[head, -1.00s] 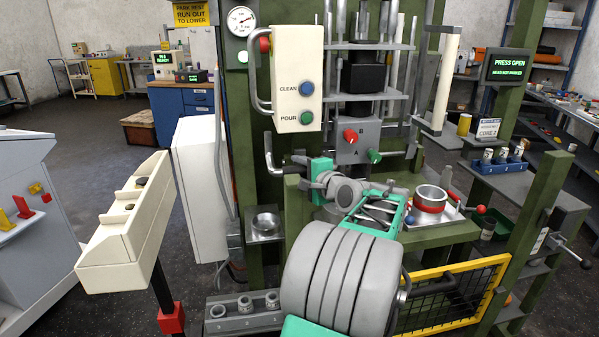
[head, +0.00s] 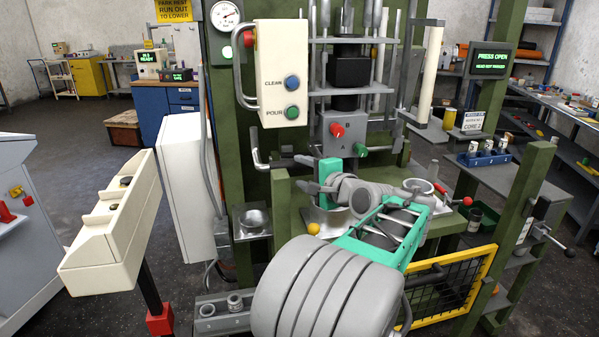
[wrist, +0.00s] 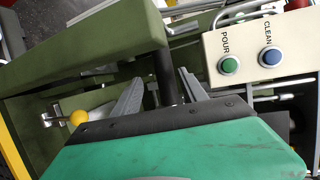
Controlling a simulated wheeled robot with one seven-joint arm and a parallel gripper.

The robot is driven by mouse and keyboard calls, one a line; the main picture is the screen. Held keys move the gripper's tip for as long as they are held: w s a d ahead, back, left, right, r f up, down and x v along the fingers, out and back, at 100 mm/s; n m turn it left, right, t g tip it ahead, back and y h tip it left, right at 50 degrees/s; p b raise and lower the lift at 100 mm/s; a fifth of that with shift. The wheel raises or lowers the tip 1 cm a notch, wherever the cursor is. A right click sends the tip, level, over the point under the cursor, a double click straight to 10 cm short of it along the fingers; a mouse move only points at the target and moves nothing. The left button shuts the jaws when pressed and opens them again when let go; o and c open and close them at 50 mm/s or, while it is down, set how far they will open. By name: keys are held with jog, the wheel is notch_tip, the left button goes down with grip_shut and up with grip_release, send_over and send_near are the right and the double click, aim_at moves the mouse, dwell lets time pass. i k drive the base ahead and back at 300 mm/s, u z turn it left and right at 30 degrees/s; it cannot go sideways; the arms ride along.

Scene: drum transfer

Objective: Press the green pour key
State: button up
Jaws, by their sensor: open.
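The green pour key (head: 292,112) is a round button low on the cream panel (head: 268,70), beside the word POUR. It also shows in the wrist view (wrist: 229,65), at the upper right and beyond my fingers. The blue clean key (head: 291,82) sits above it in the head view. My gripper (head: 303,173) is below and slightly right of the pour key in the head view, apart from the panel. In the wrist view my gripper (wrist: 160,88) has its two grey fingers spread, with nothing held between them. My wrist partly hides the fingers in the head view.
A grey box (head: 338,150) with a red knob and a green knob is right of the panel. A bent grey handle (head: 262,160) sticks out below the panel. A yellow ball (head: 313,229) is under my gripper. A green post (wrist: 80,50) crosses the upper left wrist view.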

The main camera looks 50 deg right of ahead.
aim_at(292, 112)
jog(key=z, duration=1.65)
